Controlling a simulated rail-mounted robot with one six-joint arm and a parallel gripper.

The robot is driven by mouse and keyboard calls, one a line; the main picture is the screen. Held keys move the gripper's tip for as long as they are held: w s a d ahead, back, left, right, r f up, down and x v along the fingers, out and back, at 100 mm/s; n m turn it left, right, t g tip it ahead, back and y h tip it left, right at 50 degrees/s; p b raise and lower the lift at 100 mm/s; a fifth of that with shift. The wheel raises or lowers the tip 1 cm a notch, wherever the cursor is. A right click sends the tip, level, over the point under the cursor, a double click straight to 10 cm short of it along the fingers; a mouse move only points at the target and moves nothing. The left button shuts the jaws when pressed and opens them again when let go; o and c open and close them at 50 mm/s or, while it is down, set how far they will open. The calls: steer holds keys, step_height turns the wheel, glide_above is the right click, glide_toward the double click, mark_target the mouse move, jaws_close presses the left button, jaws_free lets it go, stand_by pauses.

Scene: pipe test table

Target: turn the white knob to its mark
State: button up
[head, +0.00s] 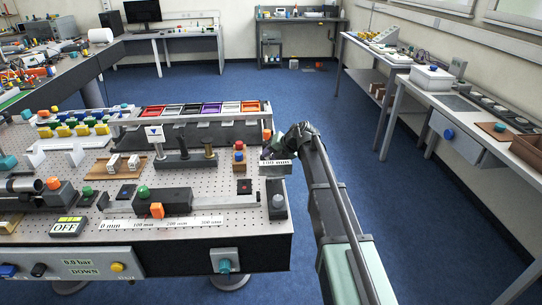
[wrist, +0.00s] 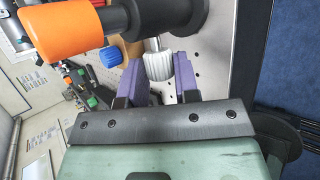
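The white ribbed knob (wrist: 158,62) shows in the wrist view, between the ends of my gripper's purple fingers (wrist: 160,72). The fingers are apart, with a thin gap visible on the right of the knob; I cannot tell whether the left finger touches it. In the head view my dark gripper (head: 292,143) is over the right edge of the pegboard table. A pale grey knob-like top (head: 278,201) stands on a dark block there; I cannot tell whether it is the same knob. The knob's mark cannot be made out.
A dark cylinder with an orange cap (wrist: 65,30) is close beside the fingers in the wrist view. A blue knob (wrist: 111,57) is left of the white one. The pegboard (head: 225,185) carries several fixtures. Blue floor (head: 430,230) lies open on the right.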

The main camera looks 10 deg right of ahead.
steer(key=c, duration=0.3)
steer(key=shift+f+b, duration=0.1)
steer(key=shift+b, duration=0.3)
steer(key=y+b, duration=0.2)
steer(key=b, duration=0.1)
steer(key=shift+d+f+m+t, duration=0.2)
steer(key=shift+f+m+t, duration=0.1)
steer(key=shift+f, duration=0.1)
steer(key=t+y+b, duration=0.1)
steer(key=y+b, duration=0.2)
steer(key=b, duration=0.1)
steer(key=shift+f+m, duration=0.15)
steer(key=shift+m, duration=0.25)
steer(key=shift+d+t+y+b, duration=0.1)
steer(key=shift+t+y+b, duration=0.2)
steer(key=shift+y+b, duration=0.55)
steer(key=shift+r+m, duration=0.2)
steer(key=shift+m, duration=0.1)
steer(key=o, duration=0.9)
